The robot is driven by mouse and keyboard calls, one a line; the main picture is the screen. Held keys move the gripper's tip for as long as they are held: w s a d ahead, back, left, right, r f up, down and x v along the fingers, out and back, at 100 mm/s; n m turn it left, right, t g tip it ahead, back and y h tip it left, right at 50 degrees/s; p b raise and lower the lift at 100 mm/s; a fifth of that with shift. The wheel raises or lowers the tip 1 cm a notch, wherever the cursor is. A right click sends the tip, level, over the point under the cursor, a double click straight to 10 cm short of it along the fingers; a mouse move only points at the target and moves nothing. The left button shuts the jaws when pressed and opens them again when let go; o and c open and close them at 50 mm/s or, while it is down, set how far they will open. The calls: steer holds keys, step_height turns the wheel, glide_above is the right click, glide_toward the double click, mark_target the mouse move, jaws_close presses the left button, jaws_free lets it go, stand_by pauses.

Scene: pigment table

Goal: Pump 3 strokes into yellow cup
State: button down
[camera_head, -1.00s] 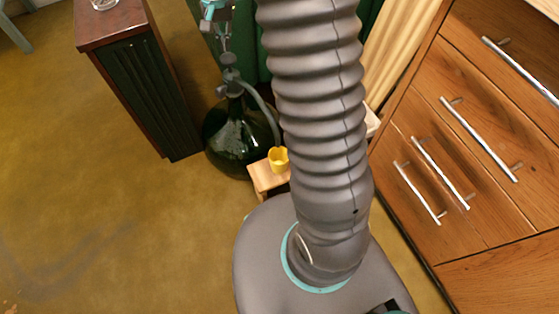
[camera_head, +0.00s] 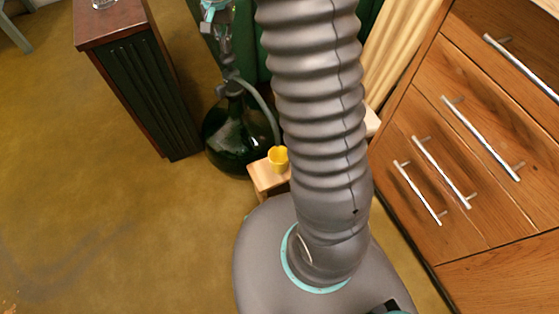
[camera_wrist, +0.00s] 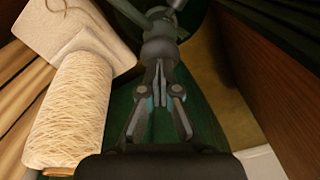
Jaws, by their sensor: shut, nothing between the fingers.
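The yellow cup (camera_head: 278,159) stands upright on a small wooden stand, beside the dark green glass bottle (camera_head: 238,138). A grey pump (camera_head: 233,86) sits on the bottle's neck, and its curved spout tube (camera_head: 266,105) comes down to the cup. I cannot see inside the cup. My gripper (camera_head: 226,55) is above the pump, pointing down. In the wrist view my gripper (camera_wrist: 160,66) has its fingers together and empty, with the tips at the dark round pump head (camera_wrist: 160,47). I cannot tell whether the tips touch it.
The wooden stand (camera_head: 264,178) is low and close to my base. A dark cabinet (camera_head: 150,85) stands left of the bottle, and a wooden drawer unit (camera_head: 440,150) stands at right. A pale wound roll (camera_wrist: 70,115) is left of my gripper. Open floor lies at lower left.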

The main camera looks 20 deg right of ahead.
steer(key=shift+f+b, duration=0.9)
steer(key=shift+f, duration=0.95)
steer(key=shift+r, duration=0.15)
steer(key=shift+r+p, duration=1.8)
steer(key=shift+r, duration=0.25)
steer(key=shift+f, duration=0.25)
